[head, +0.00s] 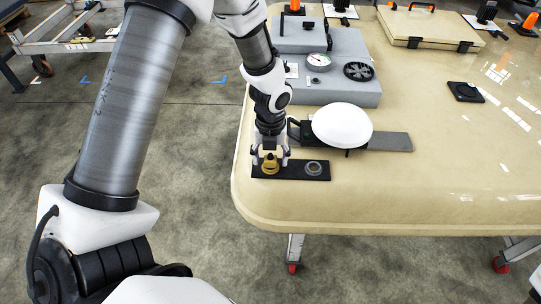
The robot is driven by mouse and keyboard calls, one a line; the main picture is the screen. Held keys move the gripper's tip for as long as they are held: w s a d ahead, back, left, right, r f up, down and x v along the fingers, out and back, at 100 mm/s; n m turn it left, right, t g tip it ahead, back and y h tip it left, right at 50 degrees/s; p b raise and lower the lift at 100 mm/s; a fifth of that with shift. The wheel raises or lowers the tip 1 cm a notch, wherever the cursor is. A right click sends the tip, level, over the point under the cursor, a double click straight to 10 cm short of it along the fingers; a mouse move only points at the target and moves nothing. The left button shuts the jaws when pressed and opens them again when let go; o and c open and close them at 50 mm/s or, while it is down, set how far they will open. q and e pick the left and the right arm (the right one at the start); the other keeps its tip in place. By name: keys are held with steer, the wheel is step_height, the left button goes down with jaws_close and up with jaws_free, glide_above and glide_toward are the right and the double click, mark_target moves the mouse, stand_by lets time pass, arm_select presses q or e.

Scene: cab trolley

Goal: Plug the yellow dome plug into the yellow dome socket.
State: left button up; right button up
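A small yellow piece (270,164), which looks like the yellow dome plug, is at the left end of a flat black plate (291,172) near the table's front left corner. My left gripper (270,159) points down over it, one finger on each side. I cannot tell whether the fingers touch it, or whether it sits in the plate or is held. A grey ring (314,168) is at the plate's right end. I cannot make out a separate yellow socket. My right gripper is not in view.
A white dome (342,125) stands on a grey slab (391,142) just behind the plate. A grey box with a gauge and black handwheel (358,71) is further back. A black square piece (465,92) lies right. The table's front right (430,195) is clear.

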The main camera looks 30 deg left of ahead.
arm_select(q)
step_height(320, 180, up, 12)
stand_by(0.5)
steer(key=shift+o, duration=0.4)
steer(key=o, duration=0.6)
steer(key=shift+o, duration=0.2)
step_height(320, 180, up, 9)
steer(key=p, duration=1)
steer(key=shift+p, duration=0.35)
